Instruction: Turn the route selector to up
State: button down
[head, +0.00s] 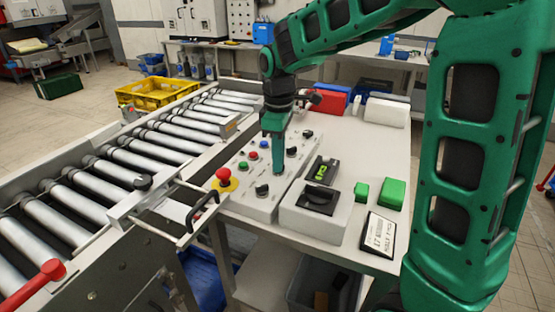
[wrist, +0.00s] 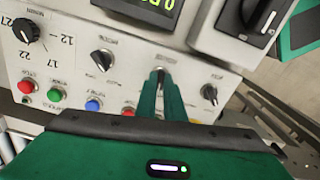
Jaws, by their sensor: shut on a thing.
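The route selector (wrist: 161,74) is a small black knob on the sloped light-grey control panel (head: 246,207). Its label is too small to read. My gripper (head: 278,172) reaches down onto the panel from above, and its green fingers are closed around this knob. In the wrist view my gripper (wrist: 161,80) covers much of the knob, so its pointing direction is hard to tell. Another black selector (wrist: 103,60) sits to the left, and one (wrist: 210,94) to the right. Neither is touched.
A large dial (wrist: 25,31), a row of coloured buttons (wrist: 93,104) and a red emergency stop (head: 222,174) are close by. A box with a black rotary switch (head: 318,197) and a display (head: 325,170) stand beside the panel. The roller conveyor (head: 110,172) runs along the left.

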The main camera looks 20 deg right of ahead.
jog(key=m, duration=0.5)
jog(key=shift+w+r+m, duration=0.15)
jog(key=shift+w+m, duration=0.05)
jog(key=shift+m, duration=0.1)
jog(key=m, duration=0.5)
dwell(0.4)
jog(key=c, duration=1.9)
grip_release()
jog(key=shift+o, duration=0.2)
notch_tip(320, 180, up, 11)
jog(key=shift+f, duration=0.2)
jog(key=shift+d, duration=0.1)
